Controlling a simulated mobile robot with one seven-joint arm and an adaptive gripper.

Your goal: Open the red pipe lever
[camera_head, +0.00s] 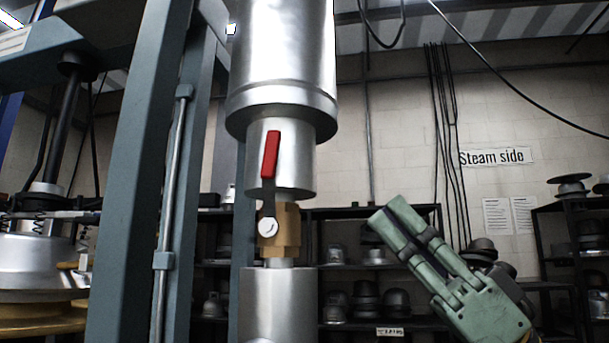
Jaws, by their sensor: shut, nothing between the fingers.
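The red pipe lever (270,154) points almost straight up, leaning slightly right, in front of the silver pipe. Its lower metal arm runs down to a round pivot bolt (268,227) on a brass valve body (288,231). The lever lies roughly along the pipe's length. My gripper (388,215) is green and shut, with nothing in it. It is to the right of the valve, lower in the picture than the red handle, with its fingers pointing up and left. It appears apart from the lever and pipe.
The thick silver pipe (283,70) runs vertically above the valve and continues below it. Blue-grey frame posts (140,170) stand left of it. A press (38,262) is at far left. Dark shelves (420,210) with metal hat moulds stand behind. Open space separates gripper and pipe.

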